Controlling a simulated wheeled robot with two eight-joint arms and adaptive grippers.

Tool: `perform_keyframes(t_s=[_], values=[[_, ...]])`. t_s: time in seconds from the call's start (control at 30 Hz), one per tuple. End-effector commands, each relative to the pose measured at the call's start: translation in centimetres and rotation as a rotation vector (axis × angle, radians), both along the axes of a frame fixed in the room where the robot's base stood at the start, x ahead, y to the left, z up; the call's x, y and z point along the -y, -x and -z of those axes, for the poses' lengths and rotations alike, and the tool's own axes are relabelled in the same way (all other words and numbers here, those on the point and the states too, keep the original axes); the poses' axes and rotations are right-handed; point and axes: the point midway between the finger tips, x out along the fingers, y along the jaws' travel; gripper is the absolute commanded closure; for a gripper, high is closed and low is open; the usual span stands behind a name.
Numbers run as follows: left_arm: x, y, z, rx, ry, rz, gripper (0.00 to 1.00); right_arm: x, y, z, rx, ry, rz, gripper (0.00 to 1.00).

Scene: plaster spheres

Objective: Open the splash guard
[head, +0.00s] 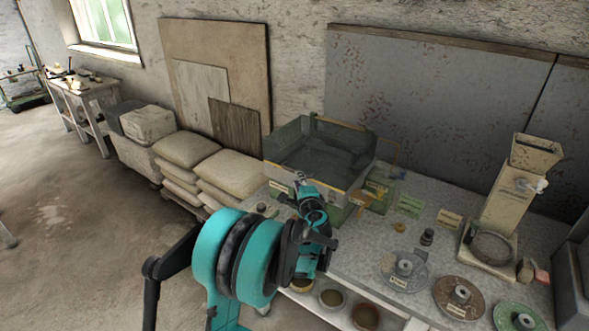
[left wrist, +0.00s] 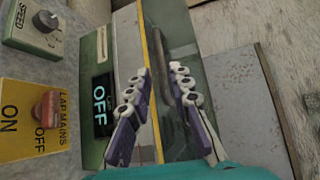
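A green, open-topped box-like guard (head: 350,131) stands on the bench, with raised walls around a dark interior; I take it for the splash guard. My left gripper (head: 299,183) is at its front left side in the head view. In the left wrist view the left gripper (left wrist: 161,72) has its two purple fingers apart. A yellow-edged, greenish clear panel (left wrist: 207,138) and a dark bar (left wrist: 170,75) run between and behind the fingers. I cannot tell whether the fingers touch either. My right gripper is not in view.
A display reading OFF (left wrist: 101,103), a yellow lap mains switch plate (left wrist: 20,140) and a speed knob (left wrist: 46,20) lie beside the fingers. Several labelled discs (head: 461,297) and a hopper machine (head: 503,207) stand to the right. Stacked sacks (head: 230,172) are at left.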

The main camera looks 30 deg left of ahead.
Motion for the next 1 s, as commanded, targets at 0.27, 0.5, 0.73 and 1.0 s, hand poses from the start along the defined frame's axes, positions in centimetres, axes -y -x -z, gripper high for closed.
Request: perform_keyframes(t_s=[0.27, 0.5, 0.73, 1.0], values=[[-2.9, -3.2, 0.9, 0.000, 0.001, -0.003, 0.80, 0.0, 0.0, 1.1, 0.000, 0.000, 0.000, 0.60], [-4.6, -5.2, 1.1, 0.001, 0.002, -0.001, 0.80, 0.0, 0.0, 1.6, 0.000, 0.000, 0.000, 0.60], [-4.8, -5.4, 1.1, 0.000, 0.003, -0.002, 0.80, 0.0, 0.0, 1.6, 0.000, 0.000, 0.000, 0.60], [-4.8, -5.4, 1.1, 0.000, 0.003, -0.002, 1.00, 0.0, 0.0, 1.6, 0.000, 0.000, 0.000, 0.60]])
